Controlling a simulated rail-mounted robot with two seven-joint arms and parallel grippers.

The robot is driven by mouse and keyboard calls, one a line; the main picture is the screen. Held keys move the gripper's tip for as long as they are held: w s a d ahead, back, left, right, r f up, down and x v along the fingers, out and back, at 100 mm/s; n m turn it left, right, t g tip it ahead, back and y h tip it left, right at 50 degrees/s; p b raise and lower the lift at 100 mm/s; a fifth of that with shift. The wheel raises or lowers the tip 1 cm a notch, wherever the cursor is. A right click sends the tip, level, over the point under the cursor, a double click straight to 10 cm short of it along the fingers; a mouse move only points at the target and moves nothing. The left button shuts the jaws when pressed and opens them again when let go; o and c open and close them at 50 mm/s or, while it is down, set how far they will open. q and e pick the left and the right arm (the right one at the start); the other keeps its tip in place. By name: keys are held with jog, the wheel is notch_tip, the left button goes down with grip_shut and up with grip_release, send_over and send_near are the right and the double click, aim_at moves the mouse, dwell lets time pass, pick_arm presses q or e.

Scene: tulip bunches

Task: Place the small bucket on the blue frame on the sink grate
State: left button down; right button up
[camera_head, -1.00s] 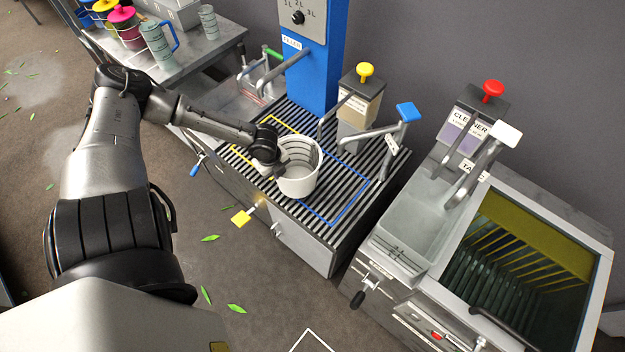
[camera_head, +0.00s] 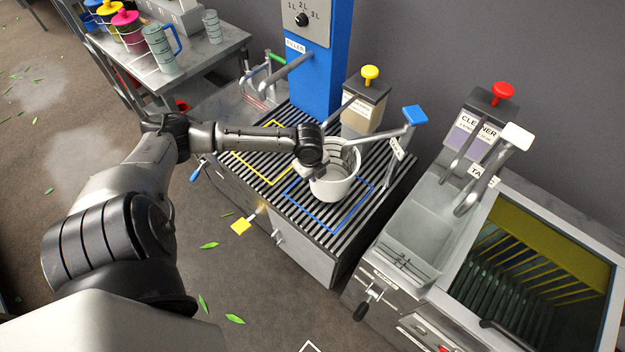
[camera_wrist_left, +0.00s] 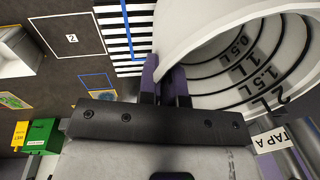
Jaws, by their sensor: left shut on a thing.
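The small white bucket (camera_head: 336,186) with volume marks inside is over the blue frame (camera_head: 318,226) on the striped sink grate (camera_head: 334,250). It is upright or nearly so; I cannot tell whether its base touches the grate. My left gripper (camera_head: 325,166) is at the bucket's left rim. In the left wrist view the purple fingers of my left gripper (camera_wrist_left: 165,88) are shut on the wall of the bucket (camera_wrist_left: 190,30), whose inside shows marks up to 2L. The blue frame (camera_wrist_left: 124,50) also shows there, beside the bucket. My right gripper is not in view.
A yellow frame (camera_head: 268,178) lies left of the blue one and looks empty. The blue filler column (camera_head: 318,80), a tap with a blue knob (camera_head: 414,114) and a yellow-knobbed dispenser (camera_head: 363,105) stand around the grate. A steel basin (camera_head: 420,228) is on the right.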

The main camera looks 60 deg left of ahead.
pick_arm(q)
notch_tip(320, 180, down, 3)
jog(key=shift+s+f+b, duration=0.1)
jog(key=shift+f+b, duration=0.05)
jog(key=shift+b, duration=0.25)
jog(key=c, duration=1.3)
grip_release()
jog(key=shift+f, duration=0.1)
